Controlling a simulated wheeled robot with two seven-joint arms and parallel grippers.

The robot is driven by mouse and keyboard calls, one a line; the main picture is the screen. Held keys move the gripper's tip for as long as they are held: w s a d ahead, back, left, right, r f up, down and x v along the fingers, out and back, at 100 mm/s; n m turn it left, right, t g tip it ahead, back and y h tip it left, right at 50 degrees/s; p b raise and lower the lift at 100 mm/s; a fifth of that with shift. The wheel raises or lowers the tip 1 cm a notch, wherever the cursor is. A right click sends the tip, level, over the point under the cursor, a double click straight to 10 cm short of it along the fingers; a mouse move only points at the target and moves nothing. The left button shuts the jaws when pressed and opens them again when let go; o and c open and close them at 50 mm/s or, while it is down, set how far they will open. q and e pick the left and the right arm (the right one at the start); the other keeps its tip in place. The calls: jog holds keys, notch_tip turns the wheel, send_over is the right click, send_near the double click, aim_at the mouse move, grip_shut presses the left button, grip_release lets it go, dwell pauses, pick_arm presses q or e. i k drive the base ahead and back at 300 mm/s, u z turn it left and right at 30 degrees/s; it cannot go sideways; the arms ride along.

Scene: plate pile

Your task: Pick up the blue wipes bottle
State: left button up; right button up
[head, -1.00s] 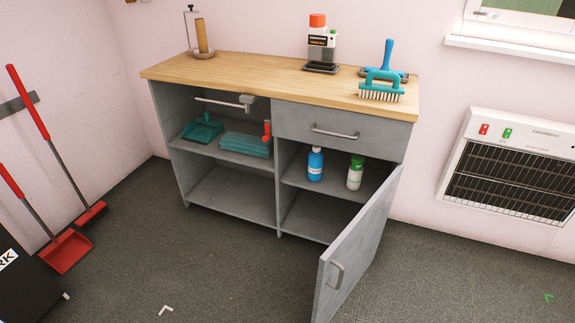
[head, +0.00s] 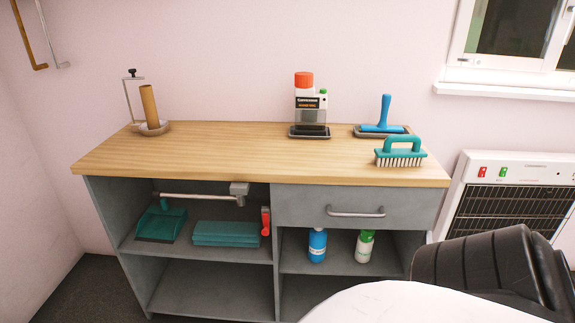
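The blue wipes bottle (head: 317,245), with a white cap and a pale label, stands upright on the shelf under the drawer, in the right part of the cabinet. A white bottle with a green cap (head: 364,247) stands just to its right. My own dark and white arm parts fill the lower right of the head view and cover the lower right of the cabinet. Neither gripper's fingers show in this view.
The cabinet's wooden top (head: 230,155) carries a red-capped dispenser (head: 307,105), a teal brush (head: 401,152) and a blue-handled tool (head: 384,115). The closed drawer (head: 310,206) is above the bottles. Folded teal cloths (head: 227,233) lie on the left shelf. A heater (head: 510,200) hangs at right.

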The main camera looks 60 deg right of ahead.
aim_at(317, 240)
jog(key=z, duration=0.55)
jog(key=i, duration=0.95)
jog(key=z, duration=1.35)
jog(key=i, duration=0.3)
jog(key=z, duration=0.25)
